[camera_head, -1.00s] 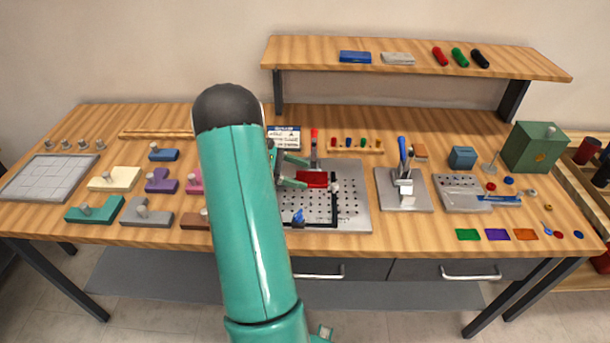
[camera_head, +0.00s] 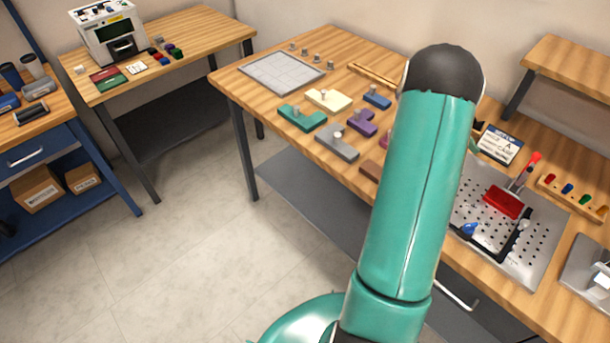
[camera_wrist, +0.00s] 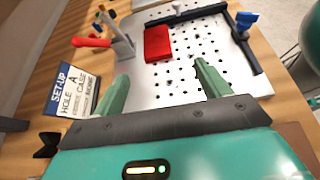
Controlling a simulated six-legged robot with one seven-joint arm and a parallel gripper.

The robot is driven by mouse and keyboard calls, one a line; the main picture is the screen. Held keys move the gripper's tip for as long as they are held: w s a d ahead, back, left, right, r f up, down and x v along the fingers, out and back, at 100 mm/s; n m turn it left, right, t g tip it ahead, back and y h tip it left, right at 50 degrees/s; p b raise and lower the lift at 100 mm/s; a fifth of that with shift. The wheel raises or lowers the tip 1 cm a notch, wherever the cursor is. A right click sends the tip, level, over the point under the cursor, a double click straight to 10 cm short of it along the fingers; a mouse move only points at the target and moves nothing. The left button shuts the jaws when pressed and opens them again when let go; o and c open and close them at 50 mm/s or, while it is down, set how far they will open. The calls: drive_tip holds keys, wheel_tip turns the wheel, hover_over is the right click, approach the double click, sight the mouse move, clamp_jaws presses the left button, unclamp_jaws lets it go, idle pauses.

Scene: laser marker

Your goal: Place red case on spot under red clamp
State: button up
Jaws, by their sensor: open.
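The red case (camera_head: 503,202) lies flat on the perforated metal plate (camera_head: 538,250); it also shows in the wrist view (camera_wrist: 158,43). The clamp with the red handle (camera_head: 535,157) stands at the plate's back edge, right beside the case; in the wrist view its handle (camera_wrist: 92,42) points left, away from the case. I cannot tell whether the clamp's tip touches the case. My gripper (camera_wrist: 160,80) is open and empty, its fingers apart and short of the case. In the head view my arm hides most of the gripper.
A black L-shaped fence (camera_wrist: 243,48) and a blue clamp (camera_wrist: 246,19) are on the plate. A set-up card (camera_head: 499,146) stands behind it. A rack of small coloured pegs (camera_head: 570,190) is at right. Shaped blocks (camera_head: 337,142) and a grey grid (camera_head: 281,72) lie at left.

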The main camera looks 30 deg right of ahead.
drive_tip(key=w+a+r+t, duration=0.3)
drive_tip(key=a+r, duration=0.1)
drive_tip(key=a, duration=0.4)
drive_tip(key=w+a+r+m+t+h, duration=0.1)
drive_tip(key=w+a+r+t, duration=0.25)
drive_tip(key=a, duration=0.55)
drive_tip(key=w+a+r+t, duration=0.3)
drive_tip(key=a+r, duration=0.1)
drive_tip(key=a, duration=0.4)
drive_tip(key=s+a+r+t+y, duration=0.1)
drive_tip(key=a+t, duration=0.1)
drive_tip(key=a, duration=0.6)
drive_tip(key=s+a+r+m+t+y, duration=0.1)
drive_tip(key=s+a+t, duration=0.1)
drive_tip(key=a, duration=0.6)
drive_tip(key=s+a+r+t+y, duration=0.1)
drive_tip(key=a+t, duration=0.3)
drive_tip(key=a, duration=0.4)
drive_tip(key=shift+s+a+r+y, duration=0.2)
drive_tip(key=shift+s+a+y, duration=0.15)
drive_tip(key=shift+s+y, duration=0.25)
drive_tip(key=shift+t, duration=0.25)
drive_tip(key=c, duration=0.9)
drive_tip(key=shift+d+m, duration=0.2)
drive_tip(key=shift+m, duration=0.1)
